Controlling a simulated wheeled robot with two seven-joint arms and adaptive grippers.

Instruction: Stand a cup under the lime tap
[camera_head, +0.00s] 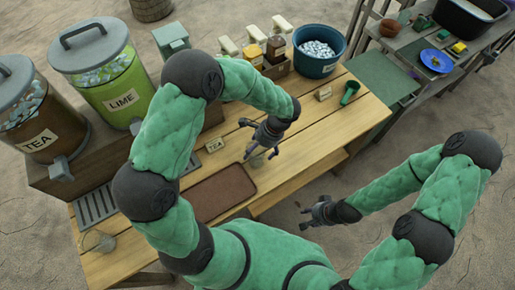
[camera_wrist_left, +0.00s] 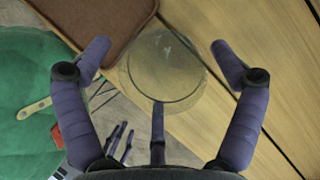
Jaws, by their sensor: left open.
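The lime dispenser (camera_head: 120,82) is a clear drum of green drink with a grey lid. Its tap (camera_head: 136,127) is partly hidden behind my left arm. A clear cup (camera_wrist_left: 163,72) stands on the table, seen from above between the spread fingers of my left gripper (camera_wrist_left: 162,56). The gripper (camera_head: 262,146) is open and empty over the cup (camera_head: 257,160) in the head view. Another clear cup (camera_head: 97,241) stands at the table's front left. My right gripper (camera_head: 304,215) looks open and empty, in front of the table.
A tea dispenser (camera_head: 35,112) stands left of the lime one. A drip grate (camera_head: 97,203) lies below the dispensers. A brown mat (camera_head: 219,191) lies near the cup. An ice tub (camera_head: 317,62), bottles, a green scoop (camera_head: 349,92) and small signs occupy the table's back.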

